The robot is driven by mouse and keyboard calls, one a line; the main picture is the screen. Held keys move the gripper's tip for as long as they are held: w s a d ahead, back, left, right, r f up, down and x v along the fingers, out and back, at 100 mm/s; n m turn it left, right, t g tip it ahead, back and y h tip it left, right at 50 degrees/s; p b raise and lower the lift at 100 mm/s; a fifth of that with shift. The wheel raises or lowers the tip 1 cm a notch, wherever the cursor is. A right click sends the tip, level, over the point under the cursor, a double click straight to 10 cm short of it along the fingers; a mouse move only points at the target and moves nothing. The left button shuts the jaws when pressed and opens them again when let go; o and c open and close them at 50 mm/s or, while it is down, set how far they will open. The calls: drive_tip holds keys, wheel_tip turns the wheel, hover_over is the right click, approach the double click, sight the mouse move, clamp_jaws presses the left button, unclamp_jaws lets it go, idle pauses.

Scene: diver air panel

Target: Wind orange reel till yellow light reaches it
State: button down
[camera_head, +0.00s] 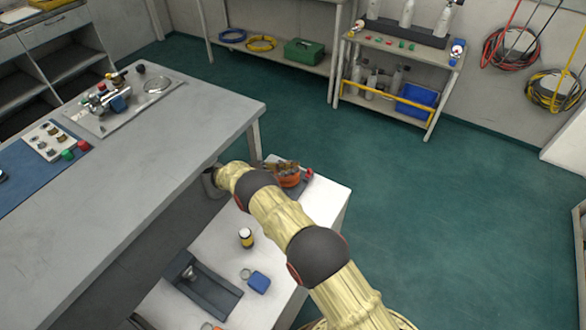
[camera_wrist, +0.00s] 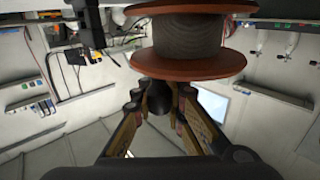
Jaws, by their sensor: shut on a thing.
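The orange reel (camera_head: 289,180) is on the far part of the low white table, partly hidden by my arm. In the wrist view the reel (camera_wrist: 188,68) has two orange flanges with dark grey line wound between them. My gripper (camera_wrist: 160,98) is shut on a dark round knob (camera_wrist: 158,99) just below the reel in that view. In the head view my gripper (camera_head: 285,167) is beside the reel, and its fingertips are hard to make out. A small black-and-yellow cylinder with a white top, which looks like the yellow light (camera_head: 246,239), stands upright nearer on the table. I cannot see a line joining it to the reel.
A higher grey workbench (camera_head: 150,170) stands close at left. Green floor (camera_head: 420,220) is clear at right.

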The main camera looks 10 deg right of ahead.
drive_tip(key=shift+m+g, duration=0.5)
drive_tip(key=shift+g, duration=0.3)
drive_tip(key=shift+s+a+m+g+y, duration=0.15)
drive_tip(key=shift+m+g+y, duration=0.2)
drive_tip(key=shift+g, duration=0.25)
drive_tip(key=c, duration=1.8)
unclamp_jaws()
drive_tip(key=shift+c, duration=0.2)
drive_tip(key=shift+t, duration=0.6)
